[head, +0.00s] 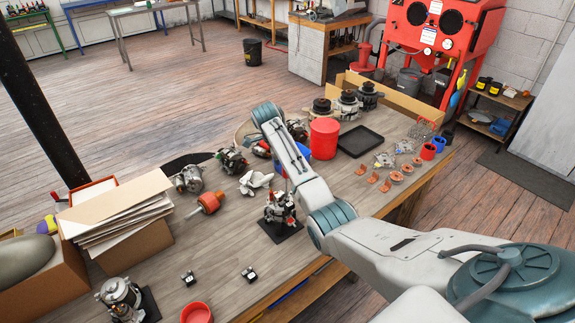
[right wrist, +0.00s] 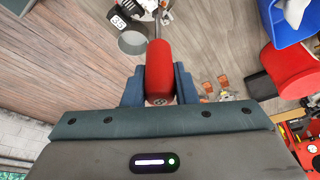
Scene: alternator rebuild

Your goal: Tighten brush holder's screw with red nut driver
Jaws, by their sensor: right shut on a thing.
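In the right wrist view my right gripper (right wrist: 158,88) is shut on the red handle of the nut driver (right wrist: 160,65). Its thin metal shaft points away toward a partly cut-off metal and white part at the top edge; I cannot tell whether the tip touches it. In the head view my right arm reaches over the bench and hides its gripper and the driver. An alternator (head: 281,208) stands on a black base just below the arm. The brush holder and its screw cannot be made out. My left gripper is in neither view.
A red bucket (head: 324,138) and a black tray (head: 360,141) stand beyond the arm. Several alternators line the bench's back. Two small black parts (head: 249,274) and a red bowl (head: 196,312) lie in front. A box of papers (head: 120,215) is at left.

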